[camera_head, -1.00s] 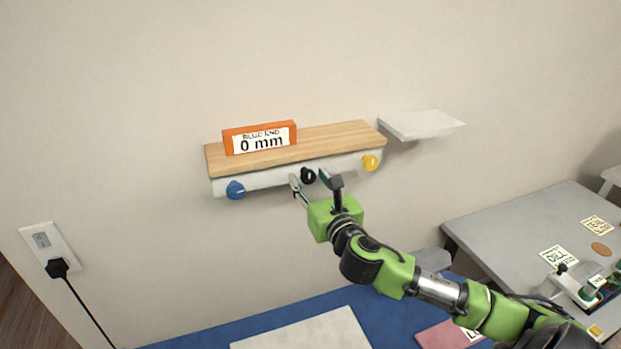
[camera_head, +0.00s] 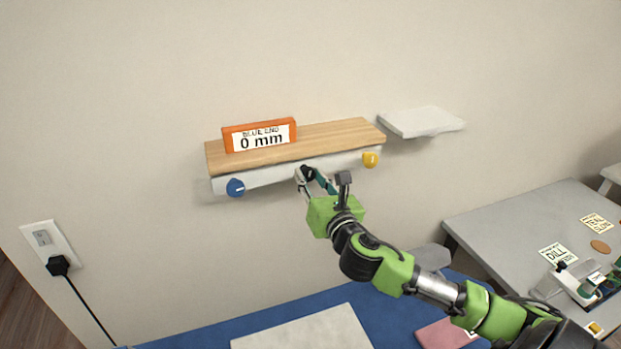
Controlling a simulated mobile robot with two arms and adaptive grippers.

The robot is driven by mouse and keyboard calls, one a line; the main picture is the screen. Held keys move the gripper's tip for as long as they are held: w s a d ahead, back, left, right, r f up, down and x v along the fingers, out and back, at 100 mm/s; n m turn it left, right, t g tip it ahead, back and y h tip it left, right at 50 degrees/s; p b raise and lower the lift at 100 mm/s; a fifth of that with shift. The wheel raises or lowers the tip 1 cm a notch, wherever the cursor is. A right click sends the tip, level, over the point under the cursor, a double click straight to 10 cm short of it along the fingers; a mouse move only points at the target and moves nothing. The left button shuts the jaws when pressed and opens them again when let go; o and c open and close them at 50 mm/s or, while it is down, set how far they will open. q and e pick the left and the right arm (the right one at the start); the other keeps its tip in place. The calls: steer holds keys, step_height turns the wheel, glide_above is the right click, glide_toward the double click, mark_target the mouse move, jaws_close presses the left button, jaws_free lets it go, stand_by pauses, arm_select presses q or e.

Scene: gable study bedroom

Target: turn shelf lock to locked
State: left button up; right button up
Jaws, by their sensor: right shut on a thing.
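The wooden shelf (camera_head: 335,136) is on the wall, with a pale front rail (camera_head: 268,177) below the board. A black knob (camera_head: 308,172) sits at the middle of the rail, between a blue knob (camera_head: 236,188) at left and a yellow knob (camera_head: 370,159) at right. My right gripper (camera_head: 312,178) is at the black knob, its fingers on either side of it, shut on it. The fingers partly hide the knob, so I cannot tell which way it is turned. My left gripper is not in view.
An orange block (camera_head: 260,135) labelled "BLUE END 0 mm" stands on the shelf's left part. A small white shelf (camera_head: 424,122) is at the right. A blue surface (camera_head: 225,337) lies below, and a grey table (camera_head: 500,222) stands at right.

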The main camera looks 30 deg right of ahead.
steer(key=m, duration=0.4)
steer(key=shift+m, duration=0.3)
steer(key=m, duration=0.3)
steer(key=shift+m, duration=0.4)
steer(key=m, duration=0.3)
steer(key=shift+m, duration=0.3)
steer(key=shift+m+p, duration=0.35)
steer(key=shift+m, duration=1.85)
steer(key=o, duration=1.1)
steer(key=v, duration=1.2)
